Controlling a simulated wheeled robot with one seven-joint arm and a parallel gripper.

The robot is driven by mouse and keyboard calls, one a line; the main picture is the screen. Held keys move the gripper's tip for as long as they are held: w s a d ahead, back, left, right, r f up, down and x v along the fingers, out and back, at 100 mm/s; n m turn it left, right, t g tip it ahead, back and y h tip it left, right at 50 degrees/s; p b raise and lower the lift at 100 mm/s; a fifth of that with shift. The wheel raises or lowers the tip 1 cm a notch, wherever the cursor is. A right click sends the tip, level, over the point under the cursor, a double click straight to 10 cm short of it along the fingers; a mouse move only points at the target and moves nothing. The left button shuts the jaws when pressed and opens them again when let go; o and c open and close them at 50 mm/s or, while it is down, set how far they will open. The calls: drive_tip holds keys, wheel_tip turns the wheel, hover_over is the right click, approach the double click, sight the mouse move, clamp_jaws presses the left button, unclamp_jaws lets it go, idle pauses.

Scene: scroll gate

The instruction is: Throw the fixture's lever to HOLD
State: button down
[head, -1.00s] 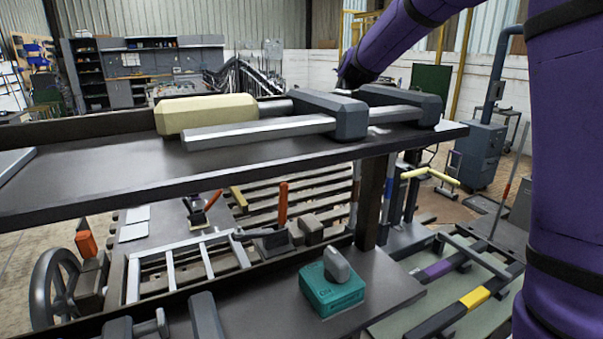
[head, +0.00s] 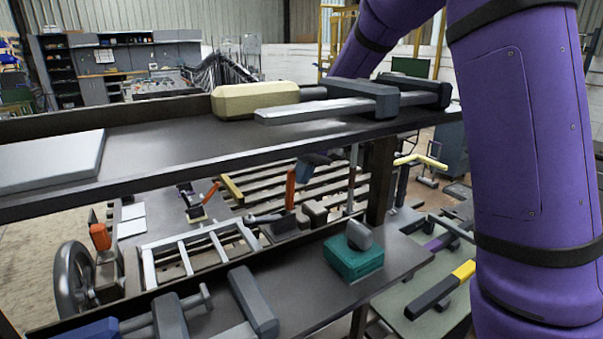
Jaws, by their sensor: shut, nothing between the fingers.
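Several orange-handled levers show beyond and below the dark shelf. One upright orange lever (head: 290,188) stands in a dark base at the middle of the fixture. A second orange lever (head: 212,192) leans to the right, farther left. A third orange handle (head: 100,237) is beside a handwheel at the far left. No HOLD mark is legible, so I cannot tell which lever bears it. My purple arm passes behind the upper shelf. The dark end of my gripper (head: 311,168) shows below the shelf edge, close to the top of the middle lever. It is shut and empty; contact is unclear.
The upper shelf (head: 180,150) carries a cream-and-grey tool (head: 255,100) and a pale slab (head: 50,160). A lower shelf holds a teal block (head: 352,262) and grey tools (head: 255,300). A dark post (head: 380,180) stands right of the levers. A handwheel (head: 73,285) is at left.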

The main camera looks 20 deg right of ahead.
sight(290, 170)
drive_tip(key=shift+a, duration=0.15)
drive_tip(key=h, duration=0.1)
drive_tip(key=a, duration=0.1)
drive_tip(key=a+h, duration=0.1)
drive_tip(key=shift+s+a+r+t+h, duration=0.2)
drive_tip(key=shift+s+r+t+h, duration=0.1)
drive_tip(key=shift+r, duration=0.05)
drive_tip(key=shift+s+a, duration=0.15)
drive_tip(key=shift+a, duration=0.65)
drive_tip(key=shift+d, duration=0.1)
drive_tip(key=shift+d+r, duration=0.2)
drive_tip(key=shift+d, duration=0.15)
drive_tip(key=d+r, duration=0.3)
drive_tip(key=r, duration=0.7)
drive_tip(key=shift+w+d+r, duration=0.3)
drive_tip(key=shift+w+r, duration=0.05)
drive_tip(key=shift+w, duration=0.1)
